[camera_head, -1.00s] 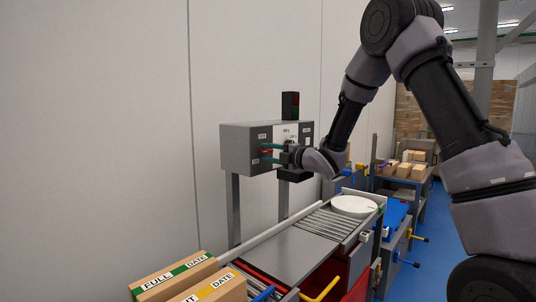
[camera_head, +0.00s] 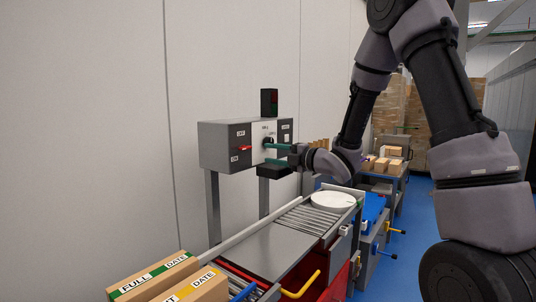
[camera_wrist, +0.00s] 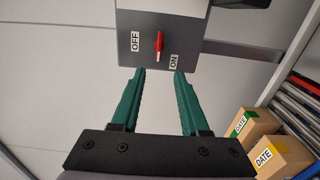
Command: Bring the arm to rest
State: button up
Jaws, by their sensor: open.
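My gripper (camera_head: 266,153) is in front of the grey control box (camera_head: 222,158) on the wall side. Its two green fingers are spread apart with nothing between them in the wrist view (camera_wrist: 158,72). A red lever switch (camera_wrist: 158,46) on the box lies just beyond the fingertips, between the labels OFF and ON. The red lever also shows in the head view (camera_head: 244,148), to the left of the fingers and apart from them. My arm reaches in from the upper right.
Below the box runs a roller conveyor (camera_head: 305,218) with a white round plate (camera_head: 333,200). Cartons marked FULL and DATE (camera_head: 155,279) stand at the lower left. A dark signal lamp (camera_head: 269,102) tops the box. Blue floor (camera_head: 415,225) is open at the right.

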jog(key=s+d+r+m+t+h, duration=0.1)
jog(key=s+d+r+m+h, duration=0.1)
jog(key=d+r+m+h, duration=0.5)
jog(key=s+d+r+m+t+h, duration=0.15)
jog(key=d+m+h, duration=0.35)
jog(key=d+m, duration=0.55)
jog(key=s+d+m+g, duration=0.2)
jog(key=s+m, duration=0.5)
jog(key=s, duration=0.5)
jog(key=s+d+m+g, duration=0.2)
jog(key=s+m+g, duration=0.2)
jog(key=s+m, duration=0.4)
jog(key=s, duration=0.5)
jog(key=shift+s+f, duration=0.2)
jog(key=shift+f, duration=0.1)
